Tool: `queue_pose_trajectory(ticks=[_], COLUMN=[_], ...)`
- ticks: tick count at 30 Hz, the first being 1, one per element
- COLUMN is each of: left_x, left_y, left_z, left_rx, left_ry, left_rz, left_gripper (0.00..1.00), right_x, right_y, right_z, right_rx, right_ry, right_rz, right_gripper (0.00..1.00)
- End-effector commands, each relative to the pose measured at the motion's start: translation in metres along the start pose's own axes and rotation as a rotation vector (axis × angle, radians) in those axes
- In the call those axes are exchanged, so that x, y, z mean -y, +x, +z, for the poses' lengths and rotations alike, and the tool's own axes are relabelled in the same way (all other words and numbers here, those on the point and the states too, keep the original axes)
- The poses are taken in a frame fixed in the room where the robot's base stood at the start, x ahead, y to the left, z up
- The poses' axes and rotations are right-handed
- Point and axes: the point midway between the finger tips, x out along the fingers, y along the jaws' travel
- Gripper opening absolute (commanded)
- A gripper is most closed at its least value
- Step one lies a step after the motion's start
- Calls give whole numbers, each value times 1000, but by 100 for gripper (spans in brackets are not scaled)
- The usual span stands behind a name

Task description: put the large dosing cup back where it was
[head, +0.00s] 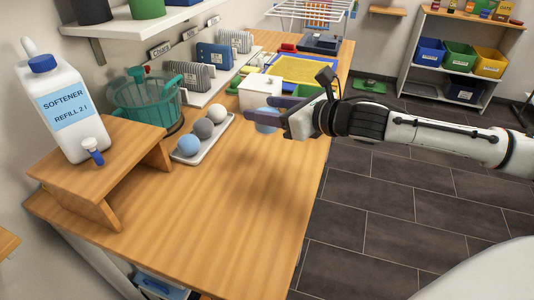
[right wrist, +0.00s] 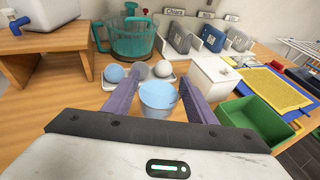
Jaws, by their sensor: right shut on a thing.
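The large dosing cup, a light blue cup (right wrist: 158,101), is between the two purple fingers of my right gripper (right wrist: 160,86), which is shut on it. In the head view the cup (head: 267,128) shows partly below the fingers of the right gripper (head: 266,111), over the right part of the wooden worktop. It looks roughly upright. Whether it touches the worktop I cannot tell. My left gripper is in neither view.
A white tray (head: 181,157) with blue, grey and white balls lies left of the cup. A white lidded box (head: 260,90) stands close behind it. A teal basket (head: 150,105) and a softener bottle (head: 65,110) on a wooden stand (head: 85,180) are farther left. The front worktop is clear.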

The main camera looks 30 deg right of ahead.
Motion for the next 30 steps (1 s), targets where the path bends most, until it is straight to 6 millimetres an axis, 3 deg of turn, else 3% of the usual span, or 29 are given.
queue_pose_trajectory(ticks=[3, 16, 30], left_x=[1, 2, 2], left_y=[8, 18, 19], left_z=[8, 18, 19], left_rx=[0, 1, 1], left_ry=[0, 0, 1], left_rz=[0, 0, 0], left_gripper=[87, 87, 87], right_x=[-1, -1, -1], right_y=[8, 25, 28], right_z=[-29, -81, -90], right_rx=[-6, -3, -1], right_ry=[6, 4, 1], right_rz=[3, 1, 1], right_gripper=[26, 26, 26])
